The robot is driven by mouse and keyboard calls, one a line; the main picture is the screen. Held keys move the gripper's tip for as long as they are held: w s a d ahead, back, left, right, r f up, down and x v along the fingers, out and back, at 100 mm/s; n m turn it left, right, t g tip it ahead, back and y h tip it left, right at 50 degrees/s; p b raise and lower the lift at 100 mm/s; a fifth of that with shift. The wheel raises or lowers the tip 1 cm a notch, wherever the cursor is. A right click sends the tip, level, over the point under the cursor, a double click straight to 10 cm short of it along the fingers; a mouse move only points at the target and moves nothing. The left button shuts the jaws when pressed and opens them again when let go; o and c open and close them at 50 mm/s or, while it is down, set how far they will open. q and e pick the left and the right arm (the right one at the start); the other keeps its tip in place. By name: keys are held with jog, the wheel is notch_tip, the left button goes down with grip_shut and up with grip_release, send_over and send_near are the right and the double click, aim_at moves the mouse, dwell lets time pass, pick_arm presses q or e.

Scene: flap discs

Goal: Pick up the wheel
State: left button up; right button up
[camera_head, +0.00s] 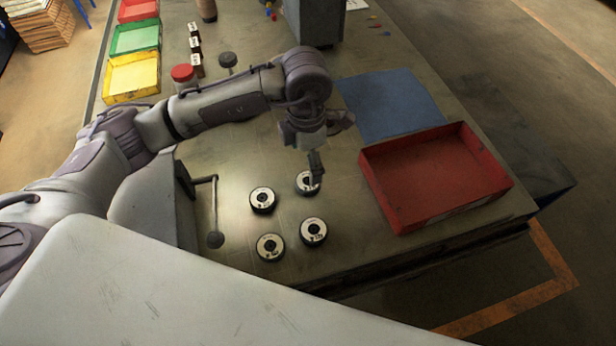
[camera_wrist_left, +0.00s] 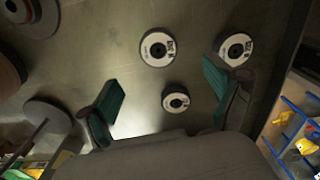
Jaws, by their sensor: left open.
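Several small wheels with white faces and dark centres lie flat on the grey table in the head view: one at left (camera_head: 262,199), one at the back (camera_head: 304,182), one at right (camera_head: 313,231) and one at the front (camera_head: 270,247). My left gripper (camera_head: 316,172) points down over the back wheel and partly hides it. In the left wrist view my left gripper (camera_wrist_left: 163,75) is open, its teal finger pads wide apart with nothing held. Three wheels show there: a top middle one (camera_wrist_left: 158,47), a right one (camera_wrist_left: 234,49) and a lower one (camera_wrist_left: 176,98). My right gripper is out of view.
An empty red tray (camera_head: 436,178) stands right of the wheels, near a blue mat (camera_head: 390,104). A lever with a ball end (camera_head: 215,239) stands to their left. Red, green and yellow bins (camera_head: 133,74) line the far left edge. The table's front edge is close to the wheels.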

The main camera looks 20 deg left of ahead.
aim_at(308, 177)
pick_arm(q)
notch_tip(308, 177, down, 3)
jog(key=shift+w+f+p, duration=0.15)
jog(key=shift+f+p, duration=0.05)
jog(key=shift+p, duration=0.25)
notch_tip(308, 177, down, 4)
jog(key=shift+d+r+p, duration=0.15)
jog(key=shift+r+p, duration=0.05)
jog(key=shift+p, duration=0.6)
jog(key=shift+w+f, duration=0.1)
jog(key=shift+f, duration=0.4)
jog(key=shift+c, duration=1.3)
jog(key=c, duration=1.1)
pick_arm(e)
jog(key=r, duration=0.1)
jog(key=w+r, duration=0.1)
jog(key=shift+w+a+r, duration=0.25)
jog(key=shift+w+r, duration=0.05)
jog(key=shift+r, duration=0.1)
